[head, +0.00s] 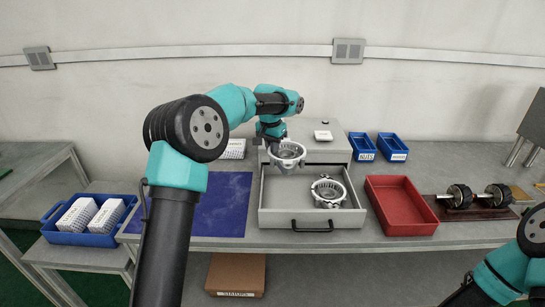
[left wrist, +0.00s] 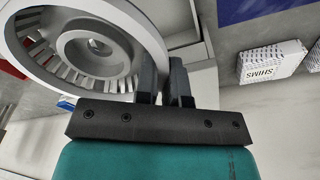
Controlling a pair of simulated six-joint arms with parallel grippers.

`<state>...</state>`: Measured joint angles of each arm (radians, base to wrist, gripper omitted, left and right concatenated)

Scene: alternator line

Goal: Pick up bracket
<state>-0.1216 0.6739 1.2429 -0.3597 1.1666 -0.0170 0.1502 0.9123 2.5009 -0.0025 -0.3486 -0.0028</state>
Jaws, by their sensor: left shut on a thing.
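A round, light-grey metal bracket (head: 288,153) with slotted vents hangs in my left gripper (head: 273,142), above the back of the open drawer. In the left wrist view the bracket (left wrist: 92,50) fills the upper left, and the two dark fingers (left wrist: 166,78) are shut on its rim. A second, similar bracket (head: 328,193) lies in the right part of the grey drawer (head: 285,215), apart from the held one. My right arm shows only in part at the lower right of the head view; its gripper is out of view.
A red tray (head: 400,229) stands right of the drawer, with two small blue bins (head: 362,155) behind it. A rack (head: 485,212) with dark rotors is farther right. A blue mat (head: 222,222) lies left, a blue crate (head: 85,239) of white boxes beyond. SHIMS boxes (left wrist: 272,63) show too.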

